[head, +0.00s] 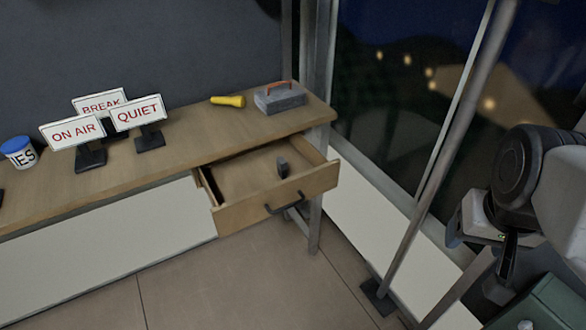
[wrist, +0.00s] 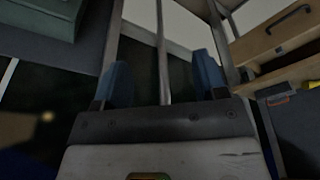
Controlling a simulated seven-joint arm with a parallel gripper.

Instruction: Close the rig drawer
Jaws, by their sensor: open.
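The rig drawer (head: 275,205) is a wooden drawer under the right end of the desk. It stands pulled out, with a dark bar handle (head: 285,203) on its front and a small dark object (head: 283,168) inside. In the wrist view the drawer (wrist: 275,38) shows at the upper right, with its handle (wrist: 289,19). My gripper (wrist: 163,85) is open, its two blue fingers apart with nothing between them. In the head view my arm is at the right edge, well away from the drawer; the fingertips are not clear there.
The wooden desk (head: 110,180) bears sign stands, including a QUIET sign (head: 138,113), a blue-lidded tub (head: 19,152), a yellow flashlight (head: 228,101) and a grey box with red handle (head: 279,97). A slanted pole (head: 432,180) stands between my arm and the drawer. A green case (head: 555,305) is lower right.

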